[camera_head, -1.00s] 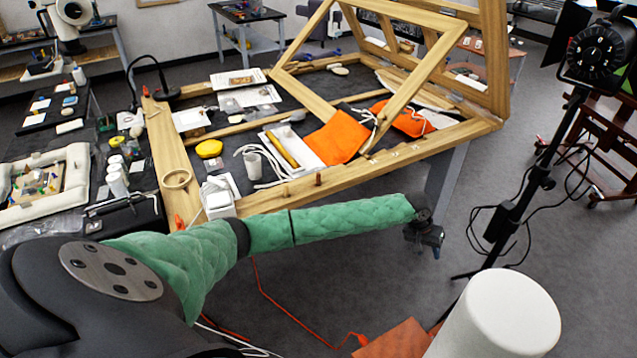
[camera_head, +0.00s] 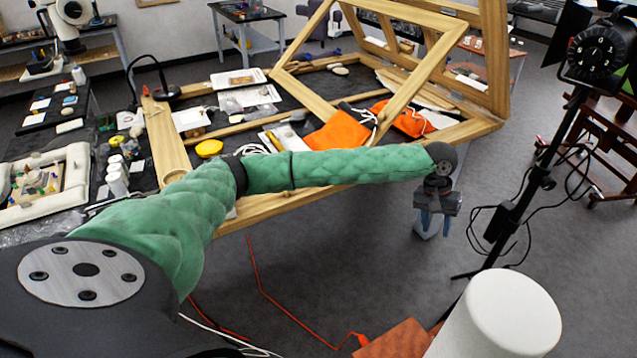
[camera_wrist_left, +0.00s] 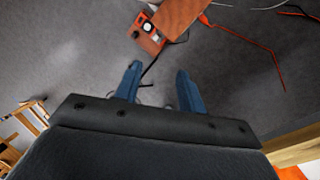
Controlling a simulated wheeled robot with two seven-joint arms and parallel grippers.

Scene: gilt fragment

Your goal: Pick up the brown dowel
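No brown dowel shows clearly now; my green-sleeved left arm covers the near part of the wooden table frame (camera_head: 290,206) in the head view. My left gripper (camera_head: 435,222) hangs with its blue fingers down, past the table's near right side and over the floor. In the left wrist view the left gripper (camera_wrist_left: 159,72) has its two fingers apart with nothing between them. My right gripper is in no view.
Orange cloths (camera_head: 340,131) and a yellow object (camera_head: 209,148) lie on the table. A black light stand (camera_head: 515,185) stands to the right of the gripper. A red cable (camera_head: 280,303) crosses the floor. Open floor lies below the gripper.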

